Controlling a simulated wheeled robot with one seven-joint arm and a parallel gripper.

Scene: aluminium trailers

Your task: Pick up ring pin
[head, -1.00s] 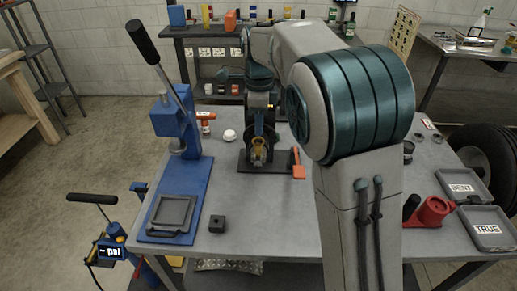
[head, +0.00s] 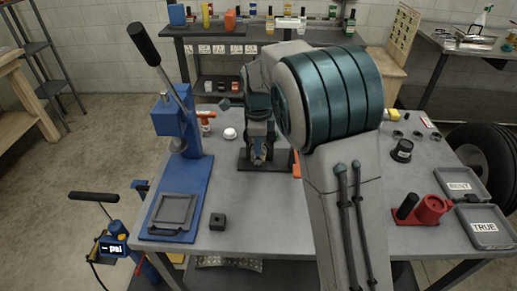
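I cannot make out a ring pin for certain in the head view. My gripper (head: 259,148) hangs at the end of the arm over a dark stand (head: 279,160) in the middle of the grey workbench (head: 270,205). Its fingers are small and partly hidden, so I cannot tell if they are open or hold anything. An orange tool (head: 296,165) beside the stand is mostly hidden by my arm. A small dark block with a hole (head: 218,222) sits at the bench's front left.
A blue lever press (head: 178,195) stands at the left. At right are a red holder (head: 432,210), a dark cup-like part (head: 402,150), several dark rings (head: 418,135), and trays marked BENT (head: 460,184) and TRUE (head: 486,226). The bench's front middle is clear.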

